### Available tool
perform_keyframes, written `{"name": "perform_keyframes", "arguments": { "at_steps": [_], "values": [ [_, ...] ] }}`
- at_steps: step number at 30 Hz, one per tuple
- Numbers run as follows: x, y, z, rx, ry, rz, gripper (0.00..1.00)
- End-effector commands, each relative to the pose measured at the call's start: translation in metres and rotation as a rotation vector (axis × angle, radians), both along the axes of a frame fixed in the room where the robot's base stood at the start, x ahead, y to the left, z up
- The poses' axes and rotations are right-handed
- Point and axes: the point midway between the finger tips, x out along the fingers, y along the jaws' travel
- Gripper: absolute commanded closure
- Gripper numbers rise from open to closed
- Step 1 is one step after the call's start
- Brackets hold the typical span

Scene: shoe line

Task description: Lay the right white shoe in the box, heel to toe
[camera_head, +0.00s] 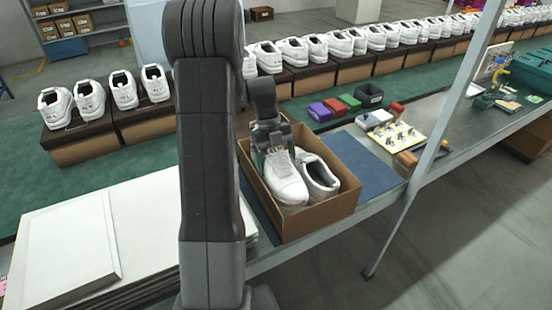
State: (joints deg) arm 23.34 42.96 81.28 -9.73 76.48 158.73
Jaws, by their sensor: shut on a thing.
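An open brown cardboard box (318,213) stands on the workbench at the centre. One white shoe (320,178) sits inside it on the right, with its opening facing up and toward the far end. My gripper (272,150) is shut on another white shoe (285,182), at the left in the box. This shoe's toe points toward the near side of the box, and the gripper covers its rear part. It is beside the first shoe, close to the left wall. I cannot tell whether it touches the box floor.
My arm blocks part of the view left of the box. Stacked white lids (70,245) lie at left. A blue mat (365,168) is right of the box. A frame post (440,120) rises at right.

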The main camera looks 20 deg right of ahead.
Motion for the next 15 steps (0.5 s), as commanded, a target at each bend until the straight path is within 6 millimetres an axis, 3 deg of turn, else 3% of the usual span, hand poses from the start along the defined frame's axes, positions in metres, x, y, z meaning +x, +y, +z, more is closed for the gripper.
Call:
{"name": "perform_keyframes", "arguments": {
  "at_steps": [6, 15],
  "values": [
    [0.000, 0.000, -0.025, -0.001, 0.000, 0.000, 0.47],
    [0.000, 0.000, -0.048, -0.001, 0.000, 0.000, 0.47]
  ]
}}
